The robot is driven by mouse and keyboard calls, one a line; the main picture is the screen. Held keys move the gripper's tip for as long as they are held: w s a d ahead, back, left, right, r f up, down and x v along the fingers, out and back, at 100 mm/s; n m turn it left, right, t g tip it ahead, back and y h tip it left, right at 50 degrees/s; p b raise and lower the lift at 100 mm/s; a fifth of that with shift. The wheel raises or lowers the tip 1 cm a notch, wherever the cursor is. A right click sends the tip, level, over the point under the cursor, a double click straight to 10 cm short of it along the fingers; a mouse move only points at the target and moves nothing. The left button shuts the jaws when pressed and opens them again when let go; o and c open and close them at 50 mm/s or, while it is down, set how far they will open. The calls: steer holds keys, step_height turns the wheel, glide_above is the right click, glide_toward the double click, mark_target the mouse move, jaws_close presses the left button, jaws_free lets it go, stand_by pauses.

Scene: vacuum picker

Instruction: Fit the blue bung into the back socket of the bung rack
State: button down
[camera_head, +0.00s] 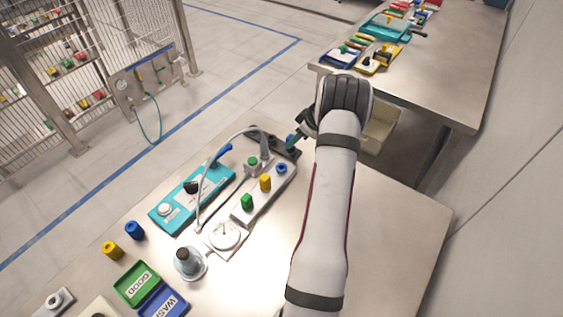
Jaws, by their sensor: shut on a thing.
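The bung rack (240,217) is a long pale block near the middle of the table. It holds a green bung (247,202) at its front and a yellow bung (265,183) in the middle. At its back end is a low blue ring with a dark centre (282,167), which looks like the back socket. My gripper (293,142) is above and beyond the rack's back end, shut on a small blue-teal piece (291,140), which looks like the blue bung. The fingers and dark wrist partly hide it. It appears apart from the socket.
A teal unit (219,178) and a grey hose (207,182) lie left of the rack. Another blue bung (134,230) stands at left. The table right of my arm is clear.

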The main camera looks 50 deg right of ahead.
steer(key=shift+f, duration=0.5)
stand_by(0.4)
steer(key=c, duration=0.5)
jaws_free()
steer(key=shift+c, duration=0.2)
steer(key=v, duration=0.6)
